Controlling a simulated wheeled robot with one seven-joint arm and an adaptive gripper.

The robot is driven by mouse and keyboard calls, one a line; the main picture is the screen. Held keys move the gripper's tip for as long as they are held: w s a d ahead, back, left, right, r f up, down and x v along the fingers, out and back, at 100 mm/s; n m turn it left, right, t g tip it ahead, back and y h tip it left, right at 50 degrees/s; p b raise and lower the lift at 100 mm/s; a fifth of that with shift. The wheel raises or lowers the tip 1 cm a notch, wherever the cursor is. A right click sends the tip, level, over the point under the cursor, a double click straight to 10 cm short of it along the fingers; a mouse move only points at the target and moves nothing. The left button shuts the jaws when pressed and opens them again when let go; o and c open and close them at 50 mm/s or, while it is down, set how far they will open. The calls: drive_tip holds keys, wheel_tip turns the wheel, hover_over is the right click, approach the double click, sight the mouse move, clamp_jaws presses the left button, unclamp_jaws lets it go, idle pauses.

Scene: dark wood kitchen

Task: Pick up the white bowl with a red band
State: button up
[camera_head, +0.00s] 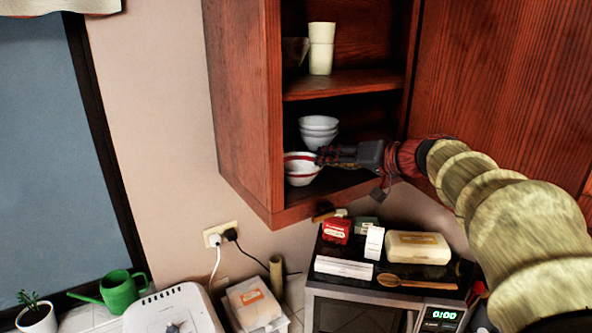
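The white bowl with a red band (296,159) sits on the lower shelf of the open cabinet, near its left wall. It looks stacked on another white bowl (301,179). My gripper (321,156) reaches in from the right, with its fingertips at the right rim of the red-banded bowl. Whether the fingers touch or straddle the rim, and whether they are open or shut, is too small to tell. The gripper hides part of the bowl's right side.
A stack of plain white bowls (318,131) stands just behind my gripper. The cabinet's middle shelf (345,84) above holds a pale cup (321,48). Below, a microwave (360,309) carries boxes, a bread-like package (418,248) and a wooden spoon (415,283).

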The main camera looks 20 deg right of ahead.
sight(308, 161)
drive_tip(key=p+x, duration=0.1)
drive_tip(key=x, duration=0.5)
drive_tip(key=shift+a+f+p, duration=0.1)
drive_tip(key=shift+a+p, duration=0.1)
drive_tip(key=shift+p, duration=0.15)
drive_tip(key=shift+c, duration=0.9)
clamp_jaws()
